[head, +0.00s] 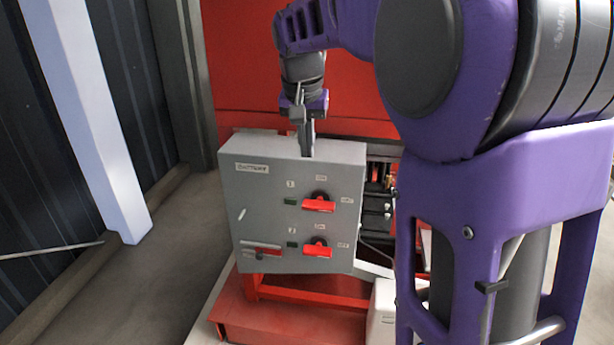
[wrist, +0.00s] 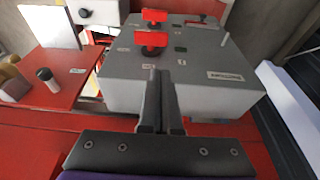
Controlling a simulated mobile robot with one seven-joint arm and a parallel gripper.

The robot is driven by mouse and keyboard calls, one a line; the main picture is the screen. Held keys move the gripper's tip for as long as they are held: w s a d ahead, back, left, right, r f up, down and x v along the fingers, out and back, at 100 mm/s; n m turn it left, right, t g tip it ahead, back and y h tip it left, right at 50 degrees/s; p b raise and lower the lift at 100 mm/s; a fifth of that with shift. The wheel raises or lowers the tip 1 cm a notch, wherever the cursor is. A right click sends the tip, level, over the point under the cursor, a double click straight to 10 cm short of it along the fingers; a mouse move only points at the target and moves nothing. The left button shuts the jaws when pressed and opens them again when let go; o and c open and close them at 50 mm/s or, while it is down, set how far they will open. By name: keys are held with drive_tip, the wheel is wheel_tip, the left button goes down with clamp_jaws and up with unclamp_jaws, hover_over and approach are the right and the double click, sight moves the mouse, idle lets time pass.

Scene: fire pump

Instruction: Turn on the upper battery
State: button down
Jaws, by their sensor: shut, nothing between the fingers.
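The grey battery box (head: 255,205) stands on a red frame, its front panel facing me. The upper battery switch (head: 318,205) is a red handle lying horizontal, with a small label above it and another to its right. The lower switch (head: 318,249) looks the same and is also horizontal. In the wrist view the upper switch (wrist: 151,39) is the nearer one and the lower switch (wrist: 155,16) lies beyond. My gripper (head: 307,153) is shut and empty over the box's top edge, apart from both handles. Its fingertips (wrist: 159,74) point toward the panel in the wrist view.
Small dark indicators (head: 291,202) sit left of the switches. A red wall (head: 250,75) stands behind the box. Black equipment (head: 378,205) is close on the box's right. A pale post (head: 85,120) stands left, with open floor (head: 175,235) between.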

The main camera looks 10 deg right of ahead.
drive_tip(key=b, duration=0.1)
approach(307, 203)
drive_tip(key=x, duration=0.3)
drive_tip(key=d+x, duration=0.1)
drive_tip(key=x, duration=0.1)
drive_tip(key=shift+w, duration=0.25)
drive_tip(key=shift+f, duration=0.7)
